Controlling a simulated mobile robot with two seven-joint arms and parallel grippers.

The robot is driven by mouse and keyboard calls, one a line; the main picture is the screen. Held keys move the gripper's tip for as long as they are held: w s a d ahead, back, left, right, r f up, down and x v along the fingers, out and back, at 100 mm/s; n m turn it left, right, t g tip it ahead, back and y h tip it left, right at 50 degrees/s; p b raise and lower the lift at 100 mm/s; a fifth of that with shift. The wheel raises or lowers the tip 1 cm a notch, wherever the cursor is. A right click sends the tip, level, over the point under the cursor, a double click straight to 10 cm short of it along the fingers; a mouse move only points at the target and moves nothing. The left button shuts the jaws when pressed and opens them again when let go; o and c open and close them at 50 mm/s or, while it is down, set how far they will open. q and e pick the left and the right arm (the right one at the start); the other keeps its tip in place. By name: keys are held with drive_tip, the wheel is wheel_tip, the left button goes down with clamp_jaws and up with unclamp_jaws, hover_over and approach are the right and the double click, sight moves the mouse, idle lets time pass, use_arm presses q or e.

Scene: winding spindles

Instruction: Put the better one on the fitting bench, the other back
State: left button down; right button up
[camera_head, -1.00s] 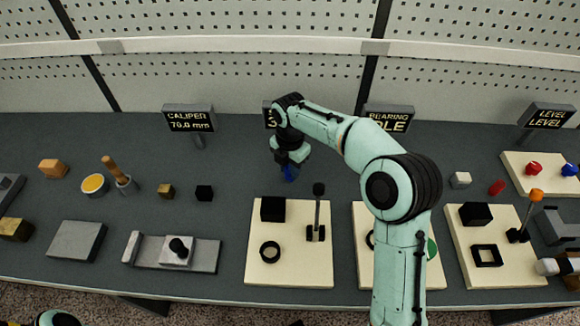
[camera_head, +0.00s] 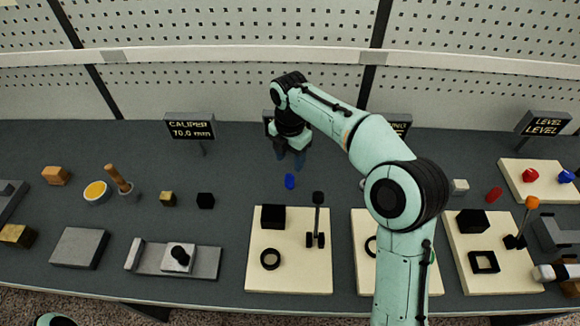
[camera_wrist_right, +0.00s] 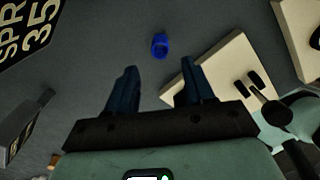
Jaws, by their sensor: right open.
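A small blue piece (camera_head: 290,181) rests on the dark bench top, behind the cream board with the black block and black ring. It also shows in the right wrist view (camera_wrist_right: 160,45), beyond the fingertips. My right gripper (camera_head: 290,165) is open and empty above and behind the blue piece, not touching it. Its two dark fingers stand apart in the right wrist view (camera_wrist_right: 160,72). A red piece (camera_head: 494,194) lies at the right; another red piece (camera_head: 530,175) and a blue piece (camera_head: 566,176) sit on the far right board. My left gripper is not in view.
Cream boards (camera_head: 316,280) with upright levers stand along the front. A caliper sign (camera_head: 191,130) and a level sign (camera_head: 543,123) stand at the back; my right arm partly hides others. A sliding gauge (camera_head: 207,260) lies front left. Bench around the blue piece is clear.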

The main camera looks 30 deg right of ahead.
sight(290, 176)
wheel_tip(290, 176, up, 4)
drive_tip(key=shift+r+p, duration=0.1)
drive_tip(key=shift+p, duration=0.25)
idle(0.4)
